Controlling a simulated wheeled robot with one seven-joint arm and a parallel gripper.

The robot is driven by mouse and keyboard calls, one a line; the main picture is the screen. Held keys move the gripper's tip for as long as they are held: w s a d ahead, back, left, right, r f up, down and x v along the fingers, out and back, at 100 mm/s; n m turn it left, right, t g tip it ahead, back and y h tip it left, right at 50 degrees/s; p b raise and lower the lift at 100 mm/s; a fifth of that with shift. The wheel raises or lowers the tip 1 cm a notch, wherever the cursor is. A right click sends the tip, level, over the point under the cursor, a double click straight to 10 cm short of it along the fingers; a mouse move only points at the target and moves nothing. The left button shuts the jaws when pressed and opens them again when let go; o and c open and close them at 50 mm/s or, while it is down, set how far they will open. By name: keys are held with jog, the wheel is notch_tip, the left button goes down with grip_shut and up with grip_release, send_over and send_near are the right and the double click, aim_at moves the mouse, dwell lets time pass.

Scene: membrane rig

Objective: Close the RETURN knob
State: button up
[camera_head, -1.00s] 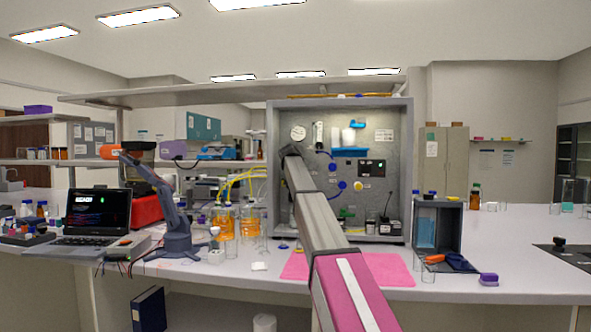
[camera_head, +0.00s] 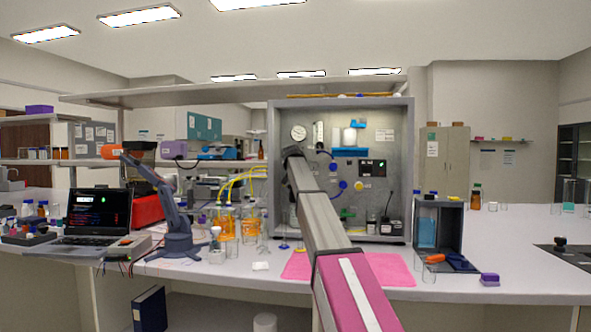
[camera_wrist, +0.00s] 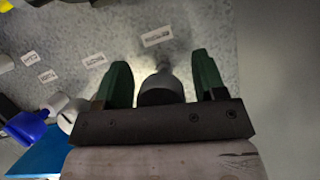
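The membrane rig's grey panel (camera_head: 385,140) stands in an open metal frame at the back of the bench. My arm reaches up to the panel's left part, and my gripper (camera_head: 292,152) looks small and dark there. In the wrist view my gripper (camera_wrist: 160,66) has two green fingers spread apart. A dark grey round knob (camera_wrist: 160,90) sits between them, with a narrow gap seeming to show on each side. Whether a finger touches it I cannot tell. A white label (camera_wrist: 157,37) lies beyond it, too blurred to read, so I cannot confirm it is the RETURN knob.
In the wrist view a blue knob (camera_wrist: 28,127) and white fittings lie to the left. In the head view, blue knobs (camera_head: 343,185) and a yellow-centred knob (camera_head: 358,186) are on the panel. A pink mat (camera_head: 385,268) lies in front, and a grey open box (camera_head: 452,225) stands at right.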

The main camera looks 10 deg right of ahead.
dwell(0.3)
jog(key=v, duration=1)
jog(key=shift+s+r, duration=0.15)
jog(key=shift+s, duration=0.2)
jog(key=shift+a, duration=0.1)
jog(key=shift+s, duration=0.1)
